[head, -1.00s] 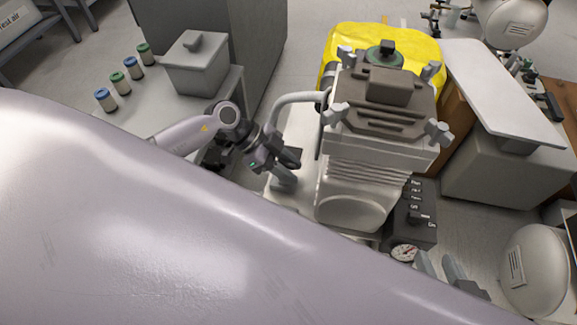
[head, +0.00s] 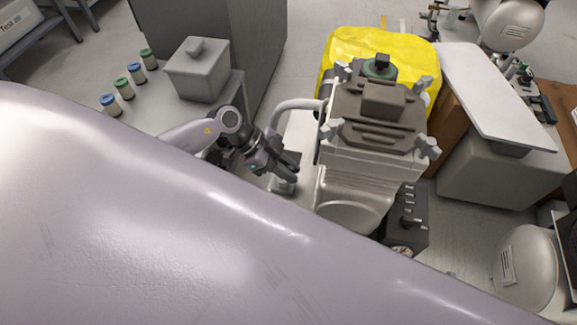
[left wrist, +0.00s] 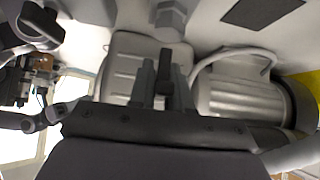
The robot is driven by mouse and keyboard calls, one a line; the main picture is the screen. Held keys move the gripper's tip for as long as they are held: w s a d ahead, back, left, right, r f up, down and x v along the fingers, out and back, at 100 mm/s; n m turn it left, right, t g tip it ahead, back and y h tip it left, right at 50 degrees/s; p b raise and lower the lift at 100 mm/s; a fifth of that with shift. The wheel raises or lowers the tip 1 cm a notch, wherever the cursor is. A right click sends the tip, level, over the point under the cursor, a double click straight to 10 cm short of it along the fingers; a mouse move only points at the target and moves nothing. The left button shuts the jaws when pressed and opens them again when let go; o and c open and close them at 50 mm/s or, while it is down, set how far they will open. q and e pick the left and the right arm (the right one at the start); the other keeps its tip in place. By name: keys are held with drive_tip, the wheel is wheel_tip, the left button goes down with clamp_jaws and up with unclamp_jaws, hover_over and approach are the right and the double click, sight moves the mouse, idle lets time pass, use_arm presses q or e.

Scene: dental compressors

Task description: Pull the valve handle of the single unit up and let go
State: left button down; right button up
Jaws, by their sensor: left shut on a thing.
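The single unit (head: 375,145) is a compressor with a dark ribbed head on a pale finned body, in the middle of the head view. My left gripper (head: 288,170) is low at its left side, beside the curved pale pipe. In the left wrist view the fingers (left wrist: 165,85) are shut around a narrow dark upright piece, which looks like the valve handle (left wrist: 164,68). In the head view the handle is hidden by the gripper. My right gripper is in neither view.
A yellow cover (head: 345,45) lies behind the unit. A grey lidded box (head: 197,75) and several small capped bottles (head: 123,88) stand on a bench at left. A white panel (head: 495,95) and a pale tank (head: 530,270) are at right. My own lilac arm covers the lower left.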

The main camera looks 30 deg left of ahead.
use_arm(q)
drive_tip(key=c, duration=1.1)
unclamp_jaws()
drive_tip(key=shift+r, duration=0.25)
drive_tip(key=shift+c, duration=0.2)
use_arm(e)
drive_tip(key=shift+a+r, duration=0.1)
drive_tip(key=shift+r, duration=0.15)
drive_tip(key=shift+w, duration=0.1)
use_arm(q)
drive_tip(key=shift+a+r, duration=0.1)
drive_tip(key=shift+a, duration=0.05)
drive_tip(key=p+v, duration=0.1)
drive_tip(key=v, duration=0.2)
drive_tip(key=shift+s+a+r+p, duration=0.15)
drive_tip(key=shift+a+r+p, duration=0.05)
drive_tip(key=shift+r+p, duration=0.15)
drive_tip(key=v, duration=0.3)
drive_tip(key=shift+a+p, duration=0.1)
drive_tip(key=shift+p, duration=0.3)
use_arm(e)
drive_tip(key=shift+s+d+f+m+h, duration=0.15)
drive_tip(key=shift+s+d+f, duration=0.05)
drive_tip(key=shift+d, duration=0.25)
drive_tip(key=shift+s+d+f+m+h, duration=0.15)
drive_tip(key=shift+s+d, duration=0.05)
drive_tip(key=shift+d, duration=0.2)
